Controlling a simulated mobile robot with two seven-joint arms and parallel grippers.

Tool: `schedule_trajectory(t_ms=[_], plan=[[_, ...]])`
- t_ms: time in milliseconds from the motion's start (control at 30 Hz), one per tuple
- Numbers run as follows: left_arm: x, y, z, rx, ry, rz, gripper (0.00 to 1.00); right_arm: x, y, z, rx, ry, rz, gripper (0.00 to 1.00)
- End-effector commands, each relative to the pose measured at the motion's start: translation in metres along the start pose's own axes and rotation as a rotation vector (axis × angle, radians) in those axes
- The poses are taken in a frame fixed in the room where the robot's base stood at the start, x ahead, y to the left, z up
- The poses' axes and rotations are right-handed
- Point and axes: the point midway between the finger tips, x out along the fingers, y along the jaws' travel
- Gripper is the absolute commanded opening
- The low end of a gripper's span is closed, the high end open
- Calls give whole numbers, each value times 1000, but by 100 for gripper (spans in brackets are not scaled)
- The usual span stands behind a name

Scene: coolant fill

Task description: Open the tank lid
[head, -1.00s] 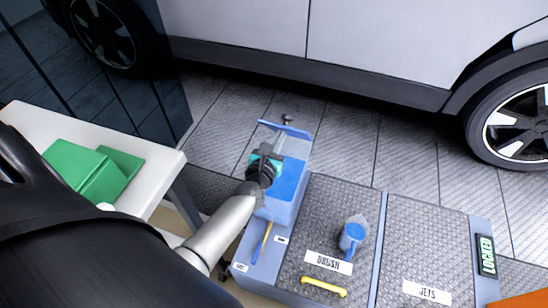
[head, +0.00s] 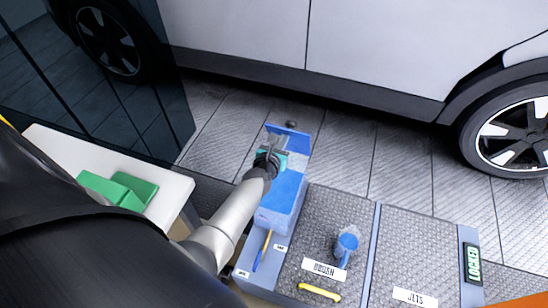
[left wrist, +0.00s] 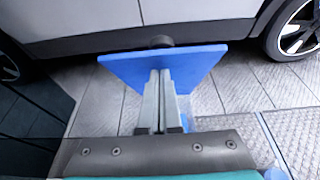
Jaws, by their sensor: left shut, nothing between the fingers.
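The tank (head: 272,218) is a blue box at the left end of the ribbed unit, its inside showing bright blue. Its lid (head: 299,143) is a flat blue panel raised at the tank's far end, leaning away from me. A dark knob (head: 291,124) shows beyond the lid's far edge. My left gripper (head: 276,139) is shut and empty, above the tank and in front of the lid. In the left wrist view its fingers (left wrist: 160,76) overlap the middle of the lid (left wrist: 207,66); I cannot tell whether they touch it. My right gripper is not in view.
Right of the tank are ribbed covers labelled BRUSH (head: 324,270) and JETS (head: 414,298), and a LOCKED sign (head: 473,264). A blue cup-like object (head: 346,243) stands on the brush cover. A white table (head: 176,192) holds green blocks (head: 133,190). A white car (head: 380,45) stands behind.

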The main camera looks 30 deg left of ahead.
Motion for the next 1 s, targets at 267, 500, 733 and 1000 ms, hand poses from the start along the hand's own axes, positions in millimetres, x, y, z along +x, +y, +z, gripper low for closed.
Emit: schedule_trajectory(t_ms=[267,500,733,1000], plan=[[11,-2,16,-4,18,-4,0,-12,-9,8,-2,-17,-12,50],[25,-2,30,-4,18,-3,0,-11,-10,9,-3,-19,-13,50],[39,-2,41,-3,17,-3,0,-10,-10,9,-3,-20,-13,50],[45,-2,47,-3,18,-4,0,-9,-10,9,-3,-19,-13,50]])
